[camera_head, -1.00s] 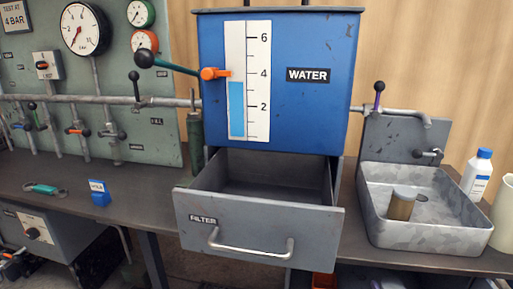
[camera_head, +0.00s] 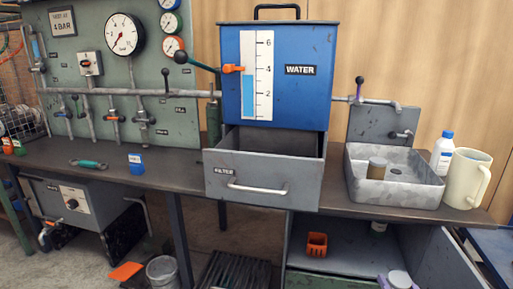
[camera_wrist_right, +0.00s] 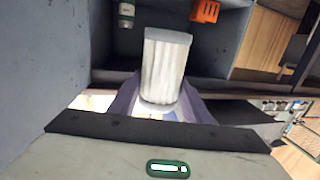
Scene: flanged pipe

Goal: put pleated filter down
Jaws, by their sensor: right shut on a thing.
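The pleated filter (camera_wrist_right: 166,60), a whitish ribbed cylinder, stands out between the purple fingers of my right gripper (camera_wrist_right: 158,104) in the right wrist view. That gripper is shut on it. In the head view the filter's pale end (camera_head: 399,279) shows at the bottom edge, low in front of the open cabinet under the bench. The drawer (camera_head: 262,170) marked FILTER is pulled out below the blue water tank (camera_head: 282,95). My left gripper is not in view.
The open cabinet (camera_head: 345,262) holds an orange holder (camera_head: 317,244) and a small bottle (camera_head: 378,228). Its door (camera_head: 447,265) stands open at the right. A white bottle (camera_head: 442,153) and cream jug (camera_head: 467,178) stand beside the basin. The bench top (camera_head: 60,157) has bare room at the left.

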